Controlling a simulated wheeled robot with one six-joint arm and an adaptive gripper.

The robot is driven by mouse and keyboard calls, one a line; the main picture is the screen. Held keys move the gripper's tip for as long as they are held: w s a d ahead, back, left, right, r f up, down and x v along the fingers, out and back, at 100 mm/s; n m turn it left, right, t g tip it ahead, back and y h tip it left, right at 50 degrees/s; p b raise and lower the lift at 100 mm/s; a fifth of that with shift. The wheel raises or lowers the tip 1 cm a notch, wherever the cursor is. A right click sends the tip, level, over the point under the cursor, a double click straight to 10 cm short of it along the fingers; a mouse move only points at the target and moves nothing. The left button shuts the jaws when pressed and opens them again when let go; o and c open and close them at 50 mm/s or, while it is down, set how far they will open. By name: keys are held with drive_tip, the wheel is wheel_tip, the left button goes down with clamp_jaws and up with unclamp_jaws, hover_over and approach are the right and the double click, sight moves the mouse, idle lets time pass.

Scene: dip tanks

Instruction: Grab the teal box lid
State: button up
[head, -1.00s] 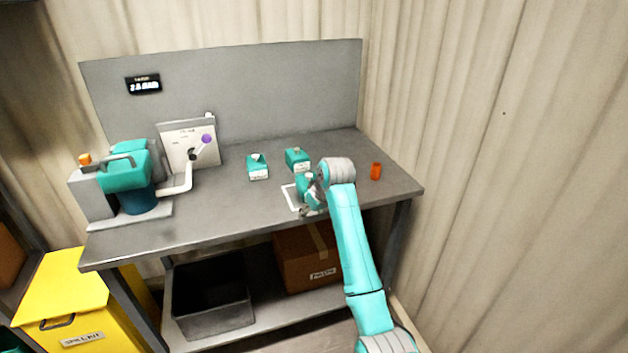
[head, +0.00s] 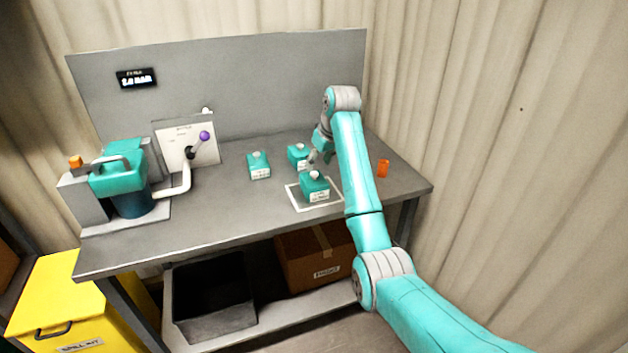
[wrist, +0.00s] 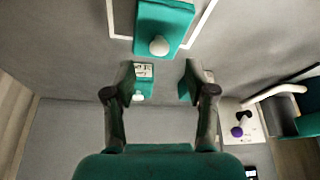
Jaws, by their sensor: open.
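Three teal boxes with white knobs on top stand on the grey bench in the head view. The front one (head: 315,188) stands inside a white square outline. Another teal box (head: 259,166) stands to its left, and a third (head: 297,153) stands behind it. My gripper (head: 314,157) is above the bench near the back box, and partly hides it. In the wrist view my gripper (wrist: 158,80) is open and empty. The outlined box (wrist: 165,22) is beyond the fingertips, and a smaller-looking teal box (wrist: 143,87) shows between the fingers, lower down.
A teal and grey machine (head: 121,178) with a pipe stands at the left of the bench. A panel (head: 180,145) with a purple-knobbed lever stands beside it. A small orange object (head: 383,168) is right of my arm. The bench front left of the outline is clear.

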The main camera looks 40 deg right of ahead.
sight(315, 174)
drive_tip(key=shift+x, duration=2.95)
drive_tip(key=shift+s, duration=0.1)
drive_tip(key=c, duration=1)
